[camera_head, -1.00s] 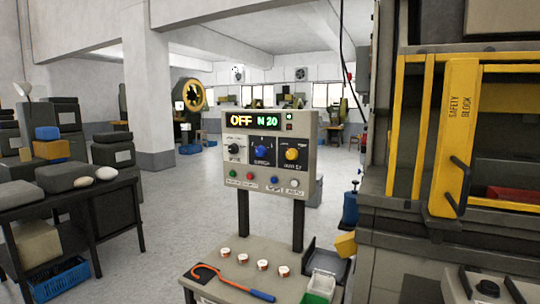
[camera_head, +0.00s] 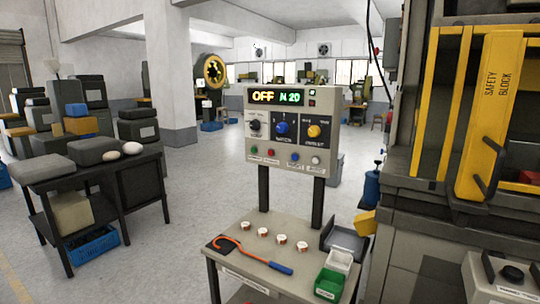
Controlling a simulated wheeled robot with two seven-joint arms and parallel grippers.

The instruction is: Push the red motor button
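The red button (camera_head: 270,152) is a small round button in the bottom row of the grey control panel (camera_head: 335,125). A green button (camera_head: 254,150) is to its left, and a blue button (camera_head: 295,156) and a white button (camera_head: 315,160) are to its right. Labels under the buttons are too small to read. The display (camera_head: 277,97) above reads "OFF N 20". Neither of my grippers is in view.
A press with a yellow safety block (camera_head: 491,115) stands right. A dark bench (camera_head: 85,172) stands left, with open floor between.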

